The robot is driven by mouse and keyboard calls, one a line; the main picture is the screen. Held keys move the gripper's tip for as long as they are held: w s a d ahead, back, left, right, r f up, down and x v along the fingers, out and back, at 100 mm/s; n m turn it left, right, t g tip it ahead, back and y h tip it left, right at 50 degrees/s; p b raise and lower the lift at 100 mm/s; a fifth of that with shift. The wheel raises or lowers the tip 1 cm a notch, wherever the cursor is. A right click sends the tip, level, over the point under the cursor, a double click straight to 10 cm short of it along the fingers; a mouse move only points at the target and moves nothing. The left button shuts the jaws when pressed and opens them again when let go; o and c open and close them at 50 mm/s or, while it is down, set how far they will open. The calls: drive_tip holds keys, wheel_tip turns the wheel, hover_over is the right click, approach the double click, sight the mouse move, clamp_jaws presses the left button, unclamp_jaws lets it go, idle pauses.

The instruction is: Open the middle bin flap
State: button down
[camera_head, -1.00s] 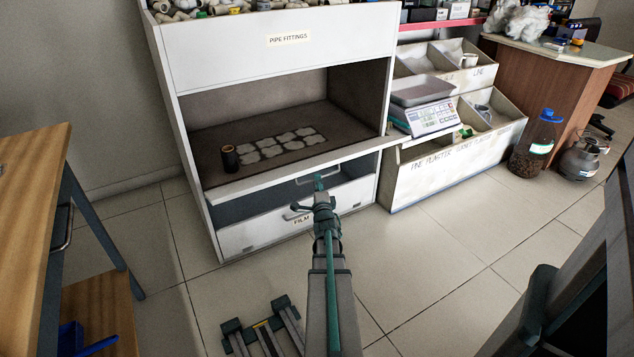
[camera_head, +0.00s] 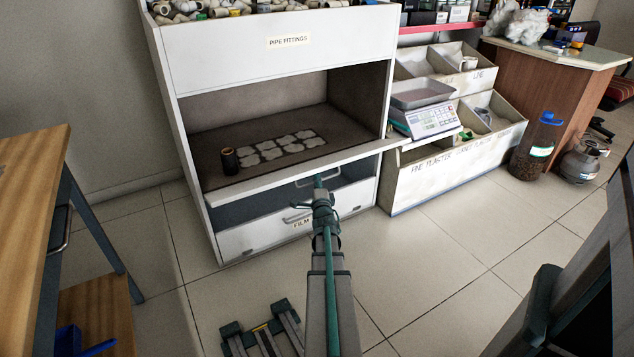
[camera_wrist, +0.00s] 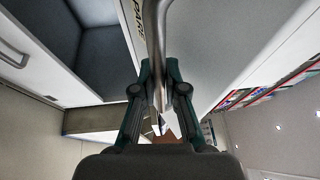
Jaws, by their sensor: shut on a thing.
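The white cabinet (camera_head: 191,165) has a white top front labelled PIPE FITTINGS (camera_head: 289,41). The middle flap (camera_head: 235,190) is tilted outward and shows as a white edge in front of the middle bin's opening. My gripper (camera_head: 318,182) is at the handle below that edge. In the wrist view my gripper (camera_wrist: 161,112) is shut on the curved metal handle (camera_wrist: 154,40). The flap's white face (camera_wrist: 195,40) with a partly hidden label lies behind the handle. The exact contact is small and partly covered by my arm.
The lower flap labelled FILM (camera_head: 270,232) is just below, with a dark gap above it. A dark roll (camera_head: 229,160) and a sheet of pale tiles (camera_head: 282,145) lie inside the middle bin.

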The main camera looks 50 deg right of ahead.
drive_tip(key=r+p, duration=0.2)
drive_tip(key=shift+w+d+r+p, duration=0.15)
drive_tip(key=shift+w+p, duration=0.15)
drive_tip(key=shift+w, duration=0.05)
drive_tip(key=c, duration=1.5)
unclamp_jaws()
drive_tip(key=v, duration=1.2)
drive_tip(key=shift+s, duration=0.1)
